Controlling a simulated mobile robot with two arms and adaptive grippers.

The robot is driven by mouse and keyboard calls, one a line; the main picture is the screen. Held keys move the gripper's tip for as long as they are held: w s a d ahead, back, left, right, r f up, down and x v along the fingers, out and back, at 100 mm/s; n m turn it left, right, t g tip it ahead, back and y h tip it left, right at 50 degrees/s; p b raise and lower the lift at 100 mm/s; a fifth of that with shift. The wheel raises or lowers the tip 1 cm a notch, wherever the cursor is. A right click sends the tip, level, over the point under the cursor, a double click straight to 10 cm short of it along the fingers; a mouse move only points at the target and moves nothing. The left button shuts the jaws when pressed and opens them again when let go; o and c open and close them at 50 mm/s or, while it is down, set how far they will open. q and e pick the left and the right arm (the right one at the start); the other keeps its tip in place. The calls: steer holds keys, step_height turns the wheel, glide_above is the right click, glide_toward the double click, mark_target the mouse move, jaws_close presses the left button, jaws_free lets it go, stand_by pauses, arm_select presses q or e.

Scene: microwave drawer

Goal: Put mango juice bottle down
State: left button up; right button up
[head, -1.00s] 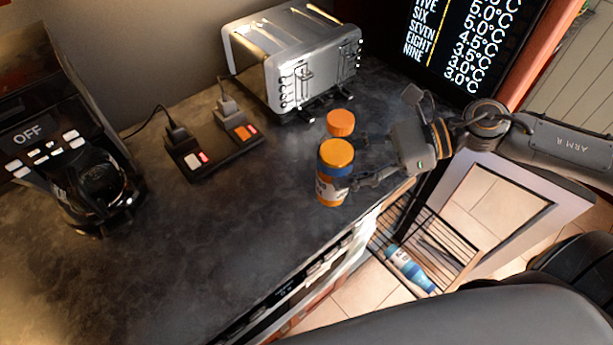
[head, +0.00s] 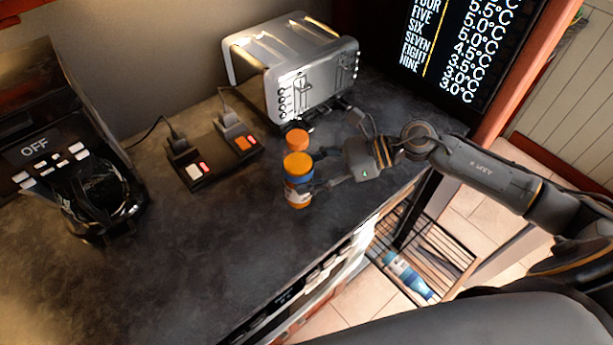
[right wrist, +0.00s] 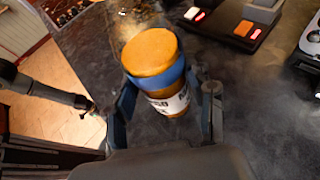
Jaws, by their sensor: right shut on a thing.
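The mango juice bottle (head: 298,182) has an orange cap, a blue band and a white label. It is upright over the dark counter, and I cannot tell whether its base touches. My right gripper (head: 314,171) reaches in from the right and is shut on the bottle. In the right wrist view the bottle (right wrist: 155,72) stands tilted in the picture between the two fingers (right wrist: 168,102); its lower part is partly hidden. A second orange, cap-like shape (head: 296,138) shows just behind the bottle. My left gripper is not in view.
The dark counter (head: 190,255) has free room left of and in front of the bottle. A toaster (head: 300,65) stands behind, a switch panel (head: 215,160) to the left, and a coffee machine (head: 75,165) at far left. An open rack holding a blue bottle (head: 407,275) is below right.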

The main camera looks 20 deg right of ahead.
steer(key=f+p, duration=0.2)
steer(key=f, duration=0.1)
steer(key=shift+w+a, duration=0.15)
steer(key=shift+w, duration=0.05)
steer(key=shift+f, duration=0.2)
steer(key=shift+f, duration=0.1)
steer(key=shift+f+b, duration=0.15)
steer(key=shift+b, duration=0.15)
steer(key=o, duration=1.5)
steer(key=shift+s, duration=0.1)
